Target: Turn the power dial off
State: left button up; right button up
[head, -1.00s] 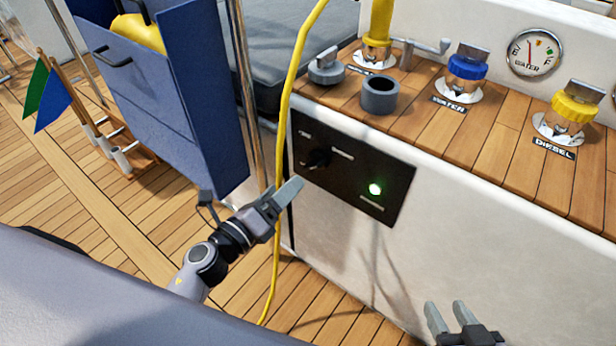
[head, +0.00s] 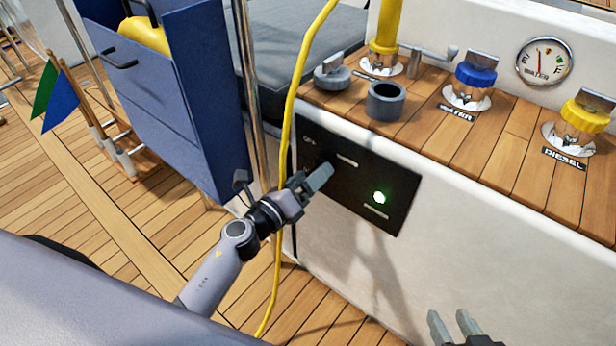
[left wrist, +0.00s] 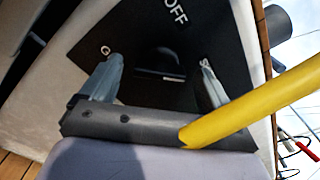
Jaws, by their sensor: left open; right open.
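The black power panel (head: 347,193) is on the white cockpit wall, with a lit green lamp (head: 379,197) at its lower right. The dark power dial (head: 323,159) is at the panel's left, partly hidden behind my left gripper (head: 316,180). In the left wrist view, the dial (left wrist: 160,68) shows as a dark shape between the two spread fingers of my left gripper (left wrist: 160,70), with an "OFF" label above it. The fingers are open; contact with the dial cannot be told. My right gripper (head: 449,318) is open and empty at the bottom edge, below the panel.
A yellow hose (head: 287,120) hangs just left of the panel, beside my left gripper, and crosses the wrist view (left wrist: 250,105). A steel pole (head: 250,90) and blue locker (head: 205,100) stand left. The wooden ledge (head: 430,115) above carries several caps and fittings.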

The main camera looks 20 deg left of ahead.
pick_arm(q)
jog(key=c, duration=1.1)
jog(key=shift+o, duration=0.2)
